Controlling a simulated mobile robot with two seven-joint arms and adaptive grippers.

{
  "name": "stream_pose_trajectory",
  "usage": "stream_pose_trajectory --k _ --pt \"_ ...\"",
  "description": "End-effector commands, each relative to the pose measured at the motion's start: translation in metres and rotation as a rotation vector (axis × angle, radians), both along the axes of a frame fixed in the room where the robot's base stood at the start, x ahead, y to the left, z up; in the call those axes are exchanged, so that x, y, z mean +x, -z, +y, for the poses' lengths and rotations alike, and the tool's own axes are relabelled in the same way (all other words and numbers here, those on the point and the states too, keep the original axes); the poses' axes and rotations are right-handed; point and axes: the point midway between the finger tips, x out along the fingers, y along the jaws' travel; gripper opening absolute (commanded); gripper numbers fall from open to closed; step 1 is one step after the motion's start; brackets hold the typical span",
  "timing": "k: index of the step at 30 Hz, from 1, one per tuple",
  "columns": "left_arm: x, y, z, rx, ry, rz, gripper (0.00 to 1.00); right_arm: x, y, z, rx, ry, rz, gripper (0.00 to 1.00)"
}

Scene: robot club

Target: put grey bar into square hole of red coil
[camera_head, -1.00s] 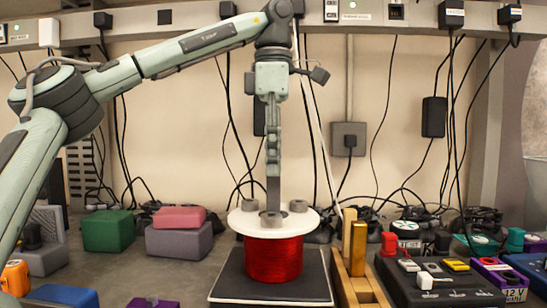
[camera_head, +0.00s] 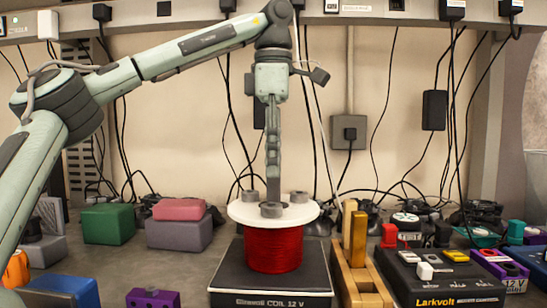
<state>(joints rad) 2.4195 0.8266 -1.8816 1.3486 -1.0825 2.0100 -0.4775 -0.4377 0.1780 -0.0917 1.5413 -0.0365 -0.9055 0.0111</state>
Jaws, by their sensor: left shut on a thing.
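My left gripper (camera_head: 273,172) hangs straight down over the red coil (camera_head: 273,249), shut on the grey bar (camera_head: 273,191). The bar is upright, and only a short length shows between the fingers and the coil's white top disc (camera_head: 240,212). Its lower end is hidden behind a round grey foot at the front of the disc, so I cannot tell how deep it sits in the square hole. The hole itself is hidden. The coil stands upright on a black base labelled COIL 12 V (camera_head: 226,277). My right gripper is not in view.
A wooden stand (camera_head: 364,288) with a gold bar (camera_head: 358,238) is close on the coil's right. A black Larkvolt box (camera_head: 440,290) lies further right. Green (camera_head: 108,224) and grey-purple (camera_head: 180,234) blocks are at left. Cables hang behind.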

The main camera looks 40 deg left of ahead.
Motion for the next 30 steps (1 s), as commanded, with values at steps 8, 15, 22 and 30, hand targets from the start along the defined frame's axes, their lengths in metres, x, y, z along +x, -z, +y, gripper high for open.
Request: stream_pose_trajectory --k 8,15,22,30 --pt "0.0 -0.0012 -0.0001 -0.001 0.0 -0.003 0.35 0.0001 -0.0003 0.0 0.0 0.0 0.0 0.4" --pt "0.0 -0.0007 0.0 0.0 0.0 -0.001 0.44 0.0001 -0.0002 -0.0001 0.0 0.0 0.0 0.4" --pt "0.0 0.0004 0.0001 0.0 0.0 0.001 0.44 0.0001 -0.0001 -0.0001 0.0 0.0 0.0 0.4" --pt "-0.0001 -0.0006 0.0001 0.0 0.0 0.0 0.44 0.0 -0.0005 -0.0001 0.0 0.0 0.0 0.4"
